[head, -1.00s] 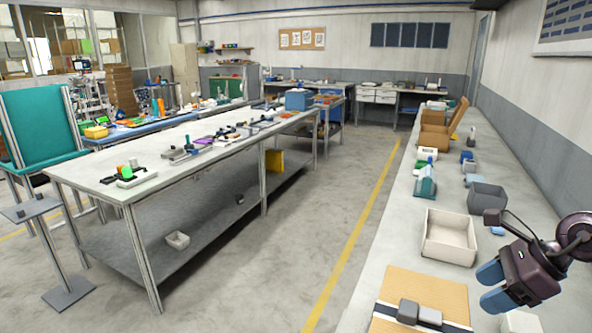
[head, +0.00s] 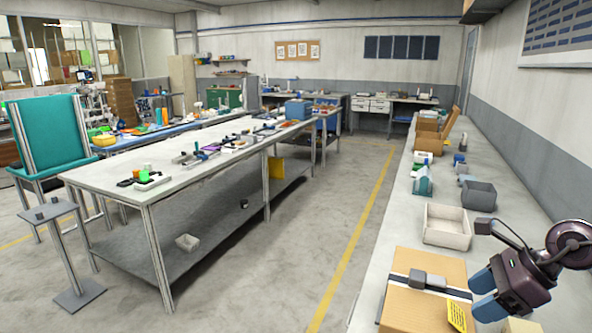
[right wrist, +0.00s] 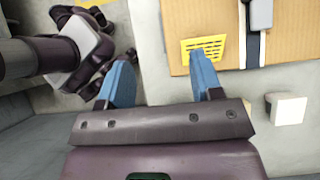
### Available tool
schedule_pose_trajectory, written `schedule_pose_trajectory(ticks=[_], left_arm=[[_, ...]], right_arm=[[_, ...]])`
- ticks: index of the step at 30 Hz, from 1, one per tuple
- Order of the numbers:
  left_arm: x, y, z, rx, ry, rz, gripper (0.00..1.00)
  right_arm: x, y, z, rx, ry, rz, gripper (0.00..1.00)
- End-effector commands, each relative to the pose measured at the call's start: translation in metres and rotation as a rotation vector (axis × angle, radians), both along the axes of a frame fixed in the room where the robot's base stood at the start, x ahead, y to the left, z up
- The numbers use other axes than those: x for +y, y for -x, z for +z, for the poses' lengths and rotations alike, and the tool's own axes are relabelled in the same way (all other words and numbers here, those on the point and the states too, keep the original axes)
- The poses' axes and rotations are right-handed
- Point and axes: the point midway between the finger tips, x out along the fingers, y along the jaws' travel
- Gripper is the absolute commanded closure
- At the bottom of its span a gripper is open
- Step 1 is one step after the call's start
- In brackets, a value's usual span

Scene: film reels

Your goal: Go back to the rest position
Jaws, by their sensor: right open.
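My right gripper (head: 481,291) hangs over the right-hand counter in the head view. In the right wrist view its two blue fingers (right wrist: 160,80) stand wide apart with nothing between them. One fingertip overlaps a yellow label (right wrist: 203,47) on a cardboard box in that view; I cannot tell whether they touch. My left gripper is not in view.
The cardboard box (head: 408,308) with a dark strap and grey clasp (head: 428,279) lies on the counter (head: 388,209). A long workbench (head: 135,172) stands left, across a clear aisle.

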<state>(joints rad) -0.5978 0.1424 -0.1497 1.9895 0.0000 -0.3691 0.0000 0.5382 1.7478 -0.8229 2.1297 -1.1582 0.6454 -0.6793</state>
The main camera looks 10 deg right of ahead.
Motion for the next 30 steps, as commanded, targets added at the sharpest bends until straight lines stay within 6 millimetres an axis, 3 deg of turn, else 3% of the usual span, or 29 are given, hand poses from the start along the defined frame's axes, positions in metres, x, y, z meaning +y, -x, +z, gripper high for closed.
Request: schedule_pose_trajectory(ticks=[1, 11, 18, 23, 30], left_arm=[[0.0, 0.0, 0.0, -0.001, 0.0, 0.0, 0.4], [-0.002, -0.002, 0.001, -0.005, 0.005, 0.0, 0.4], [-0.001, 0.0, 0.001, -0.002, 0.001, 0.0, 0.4], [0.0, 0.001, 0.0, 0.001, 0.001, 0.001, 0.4], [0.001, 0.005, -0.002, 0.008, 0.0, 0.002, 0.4]], right_arm=[[0.017, 0.0, -0.007, 0.004, -0.067, -0.01, 0.4], [0.097, -0.006, -0.019, 0.018, -0.496, -0.183, 0.4], [0.147, -0.012, -0.015, 0.096, -0.959, -0.481, 0.4], [0.155, -0.016, -0.016, 0.179, -1.255, -0.75, 0.4], [0.136, -0.012, -0.037, 0.328, -1.633, -1.236, 0.4]])
